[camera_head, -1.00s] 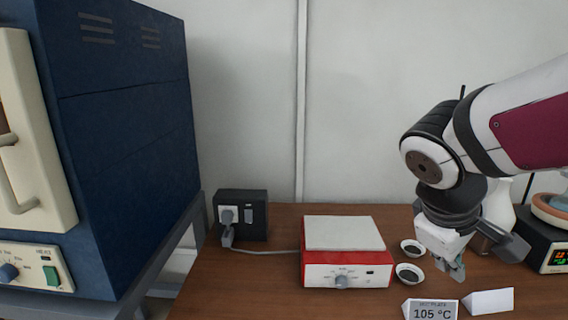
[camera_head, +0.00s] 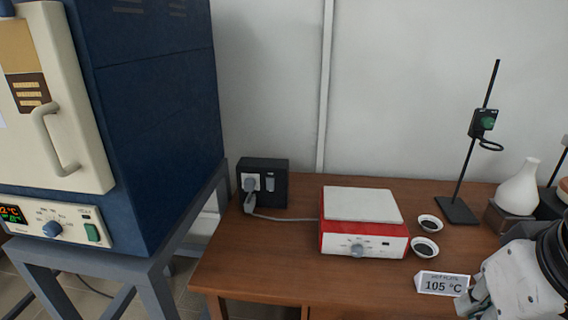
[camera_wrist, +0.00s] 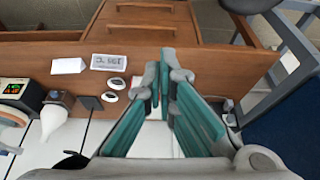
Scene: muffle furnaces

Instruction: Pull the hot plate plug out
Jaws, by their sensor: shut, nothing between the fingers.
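The hot plate (camera_head: 364,241) is a red box with a white top and a front knob, standing on the wooden table. Its pale cord runs left to the grey plug (camera_head: 250,186), which sits in the socket on the front of a black outlet box (camera_head: 276,180). A rocker switch is beside the plug. My gripper (camera_head: 474,302) is at the lower right in the head view, well right of the plug and partly cut off. In the wrist view my gripper (camera_wrist: 160,82) has its teal fingers together with nothing between them. They hide part of the table behind.
A blue muffle furnace (camera_head: 140,110) on a grey stand is left of the table. Two small dishes (camera_head: 425,247), a "105 °C" sign (camera_head: 442,283), a black stand (camera_head: 457,208) and a white flask (camera_head: 518,190) are on the right. The table's left front is clear.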

